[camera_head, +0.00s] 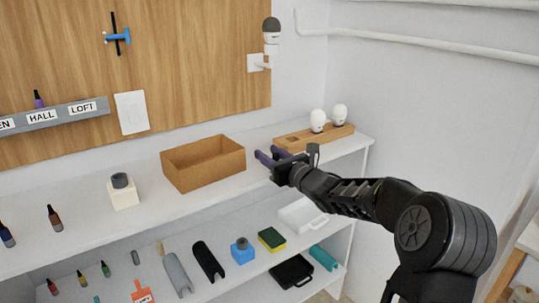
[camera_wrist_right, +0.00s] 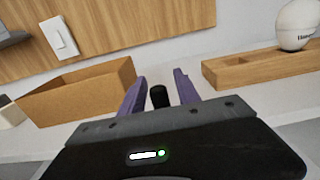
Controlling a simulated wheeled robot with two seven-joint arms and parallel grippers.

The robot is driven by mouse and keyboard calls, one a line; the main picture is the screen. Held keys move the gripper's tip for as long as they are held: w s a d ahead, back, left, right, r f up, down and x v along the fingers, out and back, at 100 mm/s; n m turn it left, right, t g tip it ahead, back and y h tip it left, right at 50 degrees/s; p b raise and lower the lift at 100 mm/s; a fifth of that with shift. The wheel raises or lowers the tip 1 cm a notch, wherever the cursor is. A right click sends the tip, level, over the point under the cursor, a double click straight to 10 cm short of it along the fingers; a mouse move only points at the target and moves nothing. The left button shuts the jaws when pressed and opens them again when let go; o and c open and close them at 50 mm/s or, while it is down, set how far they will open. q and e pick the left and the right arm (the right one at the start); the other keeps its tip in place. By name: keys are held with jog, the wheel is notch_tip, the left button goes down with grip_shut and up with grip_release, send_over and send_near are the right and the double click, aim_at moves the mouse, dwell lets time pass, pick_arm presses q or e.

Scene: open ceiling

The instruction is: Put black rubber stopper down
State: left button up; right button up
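The black rubber stopper (camera_wrist_right: 159,96) shows in the right wrist view as a short dark cylinder between the two purple fingers of my right gripper (camera_wrist_right: 160,84). A gap shows on each side of it, so the fingers look open and not shut on it. It appears to be at the top shelf; whether it touches the surface I cannot tell. In the head view my right gripper (camera_head: 266,158) is over the top shelf, between the cardboard box and the wooden block; I cannot make out the stopper there. My left gripper is out of view.
The open cardboard box (camera_head: 204,162) is left of my right gripper. A wooden holder (camera_head: 292,143) with white bulbs is behind and right. A white block with a grey top (camera_head: 122,190) stands further left. The lower shelf (camera_head: 232,289) holds several items.

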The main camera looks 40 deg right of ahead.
jog(key=s+b, duration=0.1)
jog(key=s, duration=1.1)
jog(key=shift+a, duration=0.15)
dwell(0.3)
